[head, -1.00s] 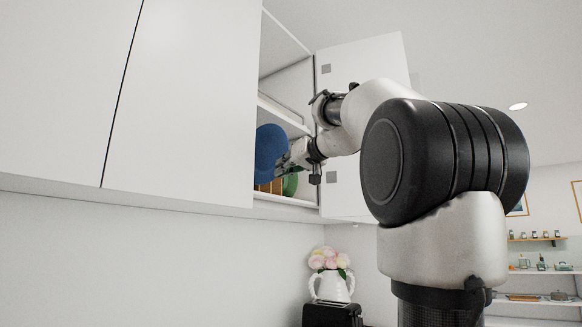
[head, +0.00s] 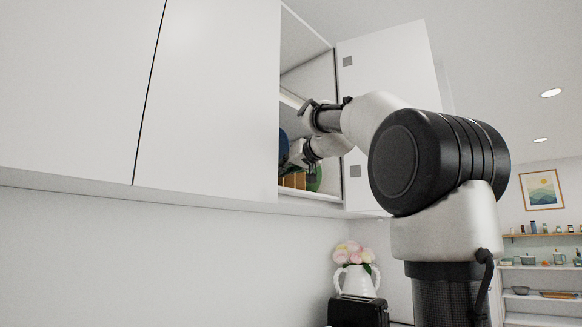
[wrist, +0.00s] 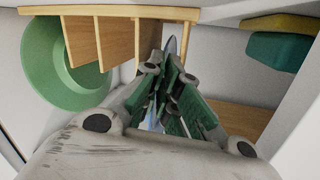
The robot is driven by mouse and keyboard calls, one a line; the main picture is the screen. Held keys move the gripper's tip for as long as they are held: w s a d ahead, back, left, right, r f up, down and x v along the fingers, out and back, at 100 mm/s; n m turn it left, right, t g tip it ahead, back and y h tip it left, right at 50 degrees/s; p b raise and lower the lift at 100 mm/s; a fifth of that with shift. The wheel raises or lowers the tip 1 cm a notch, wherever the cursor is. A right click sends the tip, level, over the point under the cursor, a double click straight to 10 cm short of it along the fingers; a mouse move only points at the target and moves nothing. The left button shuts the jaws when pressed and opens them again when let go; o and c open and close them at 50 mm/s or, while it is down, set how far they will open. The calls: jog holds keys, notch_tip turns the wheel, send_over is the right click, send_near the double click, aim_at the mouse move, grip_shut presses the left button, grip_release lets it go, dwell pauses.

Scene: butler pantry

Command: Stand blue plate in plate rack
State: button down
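The blue plate (head: 283,143) is inside the open wall cabinet, mostly hidden behind the cabinet's left side. In the wrist view the plate (wrist: 169,47) shows as a thin edge between and beyond my fingers. My gripper (wrist: 168,80) is shut on it; it also shows in the head view (head: 297,154). The plate is on edge, roughly upright. The wooden plate rack (head: 294,181) stands on the cabinet's lower shelf, below the gripper in the head view. Its slats (wrist: 118,40) show in the wrist view. Whether the plate touches the rack cannot be told.
A green round dish (wrist: 62,85) is by the rack. Yellow (wrist: 283,22) and teal (wrist: 280,48) items lie across from it. The open cabinet door (head: 390,75) is close to my arm. Below are a flower jug (head: 357,282) and a black toaster (head: 358,312).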

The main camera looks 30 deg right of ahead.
jog(key=shift+w+a, duration=0.2)
jog(key=shift+w, duration=0.2)
jog(key=shift+f, duration=1.15)
jog(key=shift+f, duration=0.1)
jog(key=c, duration=1.6)
grip_release()
jog(key=shift+o, duration=0.2)
jog(key=shift+s, duration=0.1)
jog(key=s+d+r, duration=0.1)
jog(key=s, duration=1)
jog(key=shift+s+r, duration=0.15)
jog(key=shift+s, duration=0.2)
